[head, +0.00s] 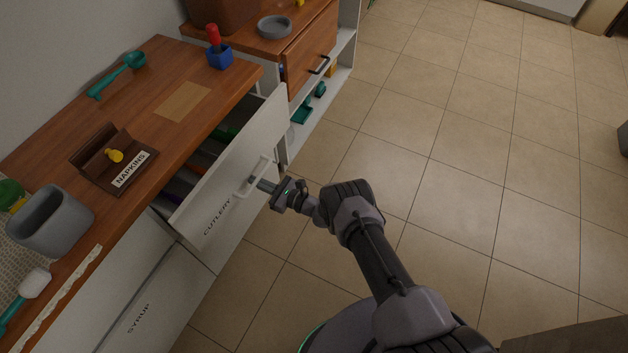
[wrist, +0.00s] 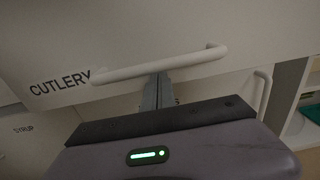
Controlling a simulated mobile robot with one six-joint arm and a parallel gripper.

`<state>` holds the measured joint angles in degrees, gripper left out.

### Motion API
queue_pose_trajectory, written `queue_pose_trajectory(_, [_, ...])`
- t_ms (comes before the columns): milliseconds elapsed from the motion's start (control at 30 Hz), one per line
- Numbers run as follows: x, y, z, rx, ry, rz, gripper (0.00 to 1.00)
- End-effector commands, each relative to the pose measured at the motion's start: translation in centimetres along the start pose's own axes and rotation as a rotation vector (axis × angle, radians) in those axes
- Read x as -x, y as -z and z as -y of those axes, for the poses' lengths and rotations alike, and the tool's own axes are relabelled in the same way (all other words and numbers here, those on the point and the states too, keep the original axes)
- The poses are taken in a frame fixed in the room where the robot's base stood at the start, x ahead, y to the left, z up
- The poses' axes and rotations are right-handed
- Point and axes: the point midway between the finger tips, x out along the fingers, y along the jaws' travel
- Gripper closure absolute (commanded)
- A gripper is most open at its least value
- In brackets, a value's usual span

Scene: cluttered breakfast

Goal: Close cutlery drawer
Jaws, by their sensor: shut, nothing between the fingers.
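The white cutlery drawer (head: 236,170), labelled CUTLERY, stands partly open from the wooden-topped counter. In the wrist view the fingers (wrist: 157,92) point at the drawer front (wrist: 130,30), just under the bar. I cannot tell whether they touch it.
A SYRUP drawer (head: 145,310) lies below at the left. The counter holds a napkin holder (head: 110,165), a grey cup (head: 52,222), a teal scoop (head: 118,74) and a blue block with a red peg (head: 219,58). A second cabinet drawer (head: 310,58) is beyond. Tiled floor is clear at right.

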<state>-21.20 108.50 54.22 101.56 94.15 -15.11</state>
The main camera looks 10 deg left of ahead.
Motion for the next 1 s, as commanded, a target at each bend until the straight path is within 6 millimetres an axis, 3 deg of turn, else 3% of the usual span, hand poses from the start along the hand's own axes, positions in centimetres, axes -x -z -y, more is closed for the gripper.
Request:
queue_pose_trajectory(633, [-5.8,0.0,0.0,0.002,-0.002,0.001,1.0])
queue_pose_trajectory(1000, [-6.4,-0.1,0.0,0.0,0.0,0.0,1.0])
